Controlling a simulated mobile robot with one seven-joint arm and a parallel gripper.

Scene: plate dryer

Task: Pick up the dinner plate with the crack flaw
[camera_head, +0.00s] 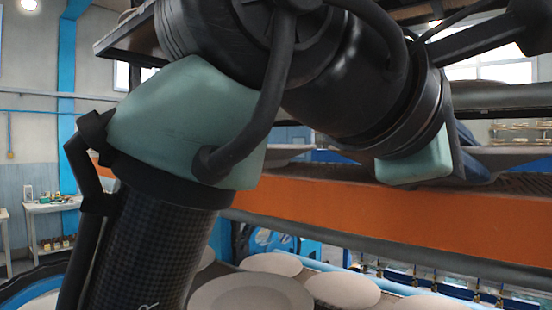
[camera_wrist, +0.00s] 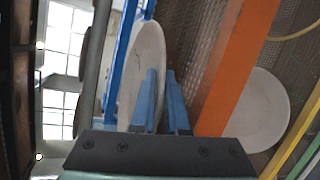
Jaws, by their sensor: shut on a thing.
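A pale dinner plate (camera_wrist: 142,60) stands tilted nearly edge-on in the wrist view, with a thin dark line on its face that looks like a crack. My gripper (camera_wrist: 161,76) has two blue fingers shut on this plate's rim, one finger in front of its face and the other beyond its edge.
Another plate (camera_wrist: 257,110) lies beyond the orange rack beam (camera_wrist: 236,70) in the wrist view. The same orange beam (camera_head: 390,208) crosses the head view. Several plates, including a near one (camera_head: 250,294), lie on a lower level. Metal rails run close above the beam.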

